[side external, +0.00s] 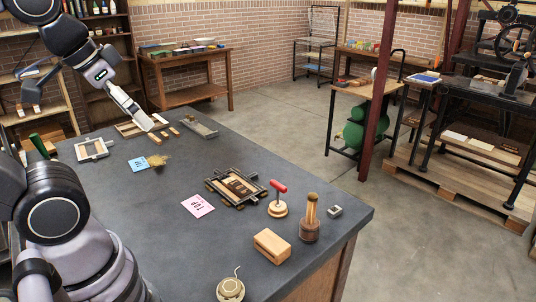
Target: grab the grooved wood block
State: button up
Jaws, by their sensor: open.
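The grooved wood block (272,246) is a light tan block with a dark slot along its side. It rests on the dark tabletop (225,240) near the table's front right edge, lower middle of the side external view. My gripper (28,109) hangs at the upper left, with its fingers pointing down. It is open, with a gap between the two fingertips and nothing seen between them. It is well apart from the block.
Near the block stand a wooden-handled tool (309,222), a red-handled stamp (278,198), a small metal piece (334,211) and a round tin (230,289). A framed press plate (237,187) and a pink card (198,205) lie behind. Bare tabletop lies left of the block.

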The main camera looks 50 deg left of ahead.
jog(key=w+a+f+n+g+h, duration=0.2)
jog(key=w+f+n+g+h, duration=0.25)
jog(key=w+f, duration=0.45)
jog(key=w+a+f+n+g+h, duration=0.1)
jog(key=w+f+n+g+h, duration=0.2)
jog(key=w+f+n, duration=0.55)
jog(key=n+t+h, duration=0.2)
jog(key=n+h, duration=0.3)
jog(key=h, duration=0.1)
send_over(269, 238)
jog(key=a, duration=1.2)
jog(key=f, duration=1.6)
jog(key=shift+s+d+f, duration=0.2)
jog(key=shift+d+f, duration=0.05)
jog(key=shift+f, duration=0.15)
jog(key=x, duration=1.4)
jog(key=shift+w+a+f, duration=0.1)
jog(key=shift+w, duration=0.05)
